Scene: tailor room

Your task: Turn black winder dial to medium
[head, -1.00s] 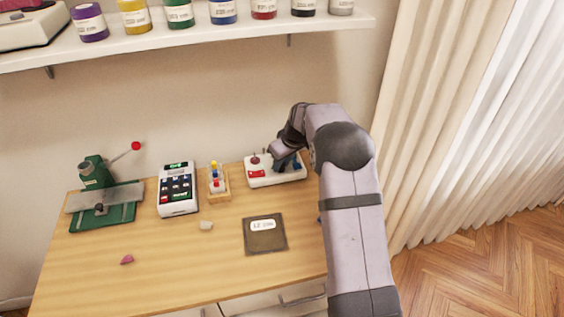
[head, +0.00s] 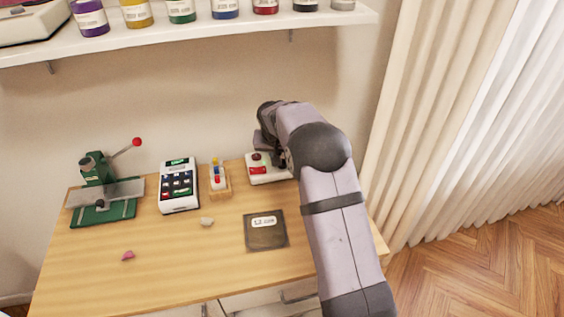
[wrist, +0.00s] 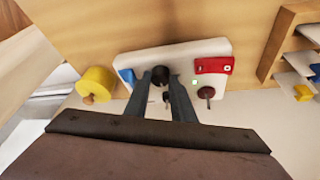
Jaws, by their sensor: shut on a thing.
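The white winder (head: 262,178) stands at the back right of the table, its right half hidden by my arm in the head view. The wrist view shows its white body (wrist: 190,52), with the black dial (wrist: 160,73) near the middle. My gripper (wrist: 160,80) has its two fingers on either side of the dial and is shut on it. A red part (wrist: 213,65), a small green light (wrist: 194,82) and a dark spindle (wrist: 206,93) sit right of the dial. A blue part (wrist: 127,75) is left of it. I cannot read the dial's setting.
A yellow spool (wrist: 97,85) lies beside the winder. On the table are a small wooden rack (head: 219,182), a card terminal (head: 178,186), a green press (head: 104,190) and a dark square piece (head: 265,230). A shelf (head: 200,36) with jars hangs above.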

